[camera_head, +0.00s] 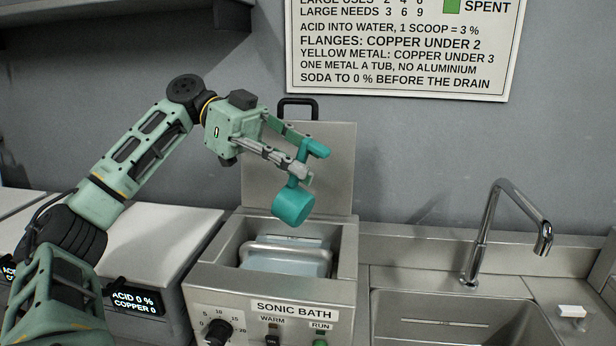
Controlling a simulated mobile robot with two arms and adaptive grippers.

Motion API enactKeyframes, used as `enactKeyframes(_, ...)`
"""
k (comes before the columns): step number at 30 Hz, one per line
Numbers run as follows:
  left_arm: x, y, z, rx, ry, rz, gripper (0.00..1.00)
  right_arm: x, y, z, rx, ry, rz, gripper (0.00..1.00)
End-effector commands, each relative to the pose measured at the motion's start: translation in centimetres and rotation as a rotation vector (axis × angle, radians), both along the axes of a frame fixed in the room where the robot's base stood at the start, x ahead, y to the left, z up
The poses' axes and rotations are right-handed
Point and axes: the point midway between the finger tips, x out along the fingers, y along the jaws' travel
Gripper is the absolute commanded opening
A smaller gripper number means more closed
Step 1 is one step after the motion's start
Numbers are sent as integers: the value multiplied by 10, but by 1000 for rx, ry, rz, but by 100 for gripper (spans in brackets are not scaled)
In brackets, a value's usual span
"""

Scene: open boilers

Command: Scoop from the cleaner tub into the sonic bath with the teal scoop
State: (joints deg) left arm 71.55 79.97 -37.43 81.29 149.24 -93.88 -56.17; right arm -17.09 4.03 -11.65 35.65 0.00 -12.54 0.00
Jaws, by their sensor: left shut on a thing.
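The teal scoop (293,205) is in my left gripper (303,160), which is shut on its handle. The scoop's cup hangs above the open sonic bath (347,262), apart from it. I cannot see into the cup, so its contents are hidden. The bath's metal lid (332,190) stands raised at the back. Inside the bath are a curved metal handle and pale bluish liquid or a basket; I cannot tell which. I cannot tell which container is the cleaner tub. My right gripper is not in view.
Closed grey-lidded tubs (150,240) stand at the left, one with a display reading "ACID 0 % COPPER 0" (136,302). A sink (450,318) with a tall tap (483,235) is at the right. A sign (400,50) hangs on the wall.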

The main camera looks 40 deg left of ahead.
Motion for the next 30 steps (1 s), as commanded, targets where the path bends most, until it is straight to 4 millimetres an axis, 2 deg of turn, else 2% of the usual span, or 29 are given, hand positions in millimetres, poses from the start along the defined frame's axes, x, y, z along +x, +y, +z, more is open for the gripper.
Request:
enactKeyframes(2,0,-1,-3,4,0,0,0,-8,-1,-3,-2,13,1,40)
enactKeyframes(5,0,-2,1,21,2,-1,0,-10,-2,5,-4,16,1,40)
enactKeyframes(18,3,-17,9,197,35,-1,0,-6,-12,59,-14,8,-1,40)
enactKeyframes(30,6,-33,12,395,71,-3,0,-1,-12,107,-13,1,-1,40)
